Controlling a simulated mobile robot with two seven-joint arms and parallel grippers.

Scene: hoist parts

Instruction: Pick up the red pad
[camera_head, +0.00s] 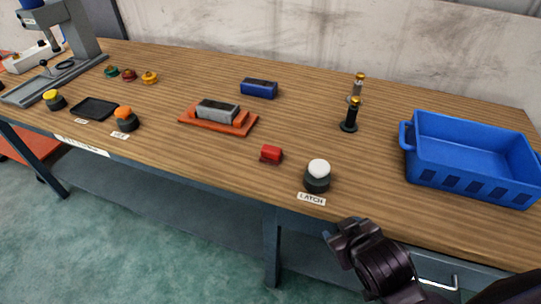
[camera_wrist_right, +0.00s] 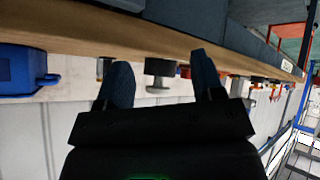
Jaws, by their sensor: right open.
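The red pad (camera_head: 271,154) is a small red block on the wooden table, left of and slightly behind the white-topped button marked LATCH (camera_head: 318,175). My right gripper (camera_head: 338,232) is in front of the table's front edge, to the right of and nearer than the pad, apart from it. In the right wrist view the two dark fingers (camera_wrist_right: 161,72) stand apart with nothing between them. A bit of red shows beside the right-hand finger there, too small to identify surely. My left gripper is not in view.
A blue crate (camera_head: 422,177) stands at the right. An orange tray with a grey block (camera_head: 240,130) and a blue block (camera_head: 259,89) lie farther left. Bare wood surrounds the pad.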

